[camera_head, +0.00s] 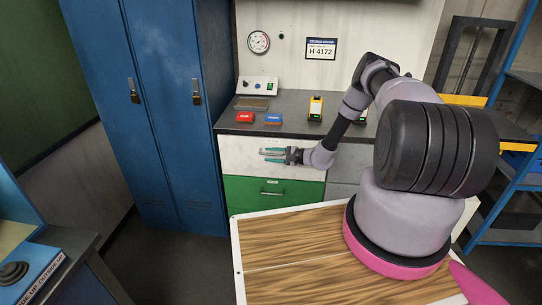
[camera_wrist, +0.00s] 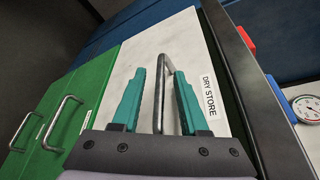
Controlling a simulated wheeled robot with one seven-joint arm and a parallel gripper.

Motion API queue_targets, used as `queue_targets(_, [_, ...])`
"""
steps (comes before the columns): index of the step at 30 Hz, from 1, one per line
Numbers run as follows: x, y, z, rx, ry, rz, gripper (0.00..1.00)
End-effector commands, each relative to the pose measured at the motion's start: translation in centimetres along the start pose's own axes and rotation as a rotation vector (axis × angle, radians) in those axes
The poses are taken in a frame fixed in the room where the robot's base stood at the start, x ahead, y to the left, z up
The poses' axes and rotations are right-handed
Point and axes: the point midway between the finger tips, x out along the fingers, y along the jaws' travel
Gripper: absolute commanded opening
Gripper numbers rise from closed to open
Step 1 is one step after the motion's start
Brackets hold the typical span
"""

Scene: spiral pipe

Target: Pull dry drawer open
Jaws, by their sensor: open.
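The dry drawer is the white front (camera_head: 240,151) under the counter in the head view. In the wrist view its white face (camera_wrist: 183,38) carries a "DRY STORE" label (camera_wrist: 208,98) and a grey metal bar handle (camera_wrist: 161,90). My gripper (camera_head: 266,155) is in front of this drawer, with teal fingers. In the wrist view my gripper (camera_wrist: 157,85) is open, and the handle shows between its two fingers, apart from a firm grip. The drawer looks shut. The handle is hard to see in the head view.
Below is a green drawer (camera_head: 240,193) with its own handle. The counter (camera_head: 285,104) above holds a red block (camera_head: 244,117), a blue block (camera_head: 273,118) and a yellow-black device (camera_head: 315,108). Blue lockers (camera_head: 165,110) stand at left. Dark floor (camera_head: 180,255) is open before them.

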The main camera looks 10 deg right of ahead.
Motion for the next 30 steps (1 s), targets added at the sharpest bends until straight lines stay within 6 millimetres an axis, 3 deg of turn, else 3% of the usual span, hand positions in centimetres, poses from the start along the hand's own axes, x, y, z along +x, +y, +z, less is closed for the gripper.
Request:
queue_targets(6, [0.04, -0.01, 0.02, 0.000, 0.000, 0.000, 0.43])
queue_targets(9, [0.03, -0.01, 0.02, 0.000, 0.000, 0.000, 0.05])
queue_targets(10, [0.03, -0.01, 0.02, 0.000, 0.000, 0.000, 0.00])
queue_targets(30, [-0.01, 0.05, 0.03, 0.000, -0.001, 0.002, 0.00])
